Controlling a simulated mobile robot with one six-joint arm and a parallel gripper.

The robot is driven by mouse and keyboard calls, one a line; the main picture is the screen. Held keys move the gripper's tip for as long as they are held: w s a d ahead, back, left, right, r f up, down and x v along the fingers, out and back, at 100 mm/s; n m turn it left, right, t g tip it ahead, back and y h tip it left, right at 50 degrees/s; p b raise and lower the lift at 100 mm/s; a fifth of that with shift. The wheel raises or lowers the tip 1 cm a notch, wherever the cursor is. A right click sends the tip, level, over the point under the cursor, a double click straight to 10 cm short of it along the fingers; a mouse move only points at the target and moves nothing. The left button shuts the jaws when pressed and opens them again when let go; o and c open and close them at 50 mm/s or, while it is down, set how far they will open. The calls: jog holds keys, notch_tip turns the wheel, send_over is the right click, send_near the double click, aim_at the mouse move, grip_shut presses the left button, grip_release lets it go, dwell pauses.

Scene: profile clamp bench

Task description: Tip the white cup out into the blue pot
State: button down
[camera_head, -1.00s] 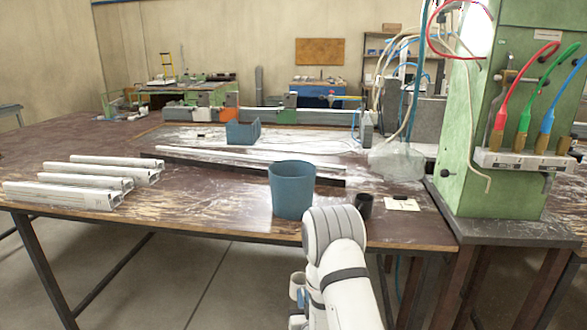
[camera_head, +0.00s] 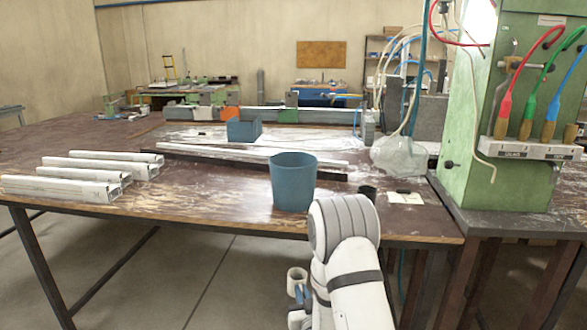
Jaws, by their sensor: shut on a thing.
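The blue pot (camera_head: 293,184) stands upright on the table near its front edge; its inside bottom is hidden. The white cup (camera_head: 297,274) is in front of the table edge, lower in the picture than the pot and apart from it. It looks about upright, and its contents are too small to make out. My gripper (camera_head: 299,290) is shut on the cup, partly hidden beside my white arm.
Pale metal profiles (camera_head: 75,184) lie at the left, long bars (camera_head: 250,154) behind the pot. A green machine column (camera_head: 480,120) stands at the right.

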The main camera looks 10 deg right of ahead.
jog(key=s+a+r+n+y, duration=0.1)
jog(key=a+r+n+y, duration=0.1)
jog(key=r, duration=1.4)
jog(key=s+a+r+n+g+y, duration=0.1)
jog(key=a+r+y, duration=0.3)
jog(key=r, duration=1.2)
jog(key=shift+s+a+n+g, duration=0.3)
jog(key=shift+s+a+n, duration=0.2)
jog(key=shift+a+n, duration=0.55)
jog(key=shift+a, duration=0.1)
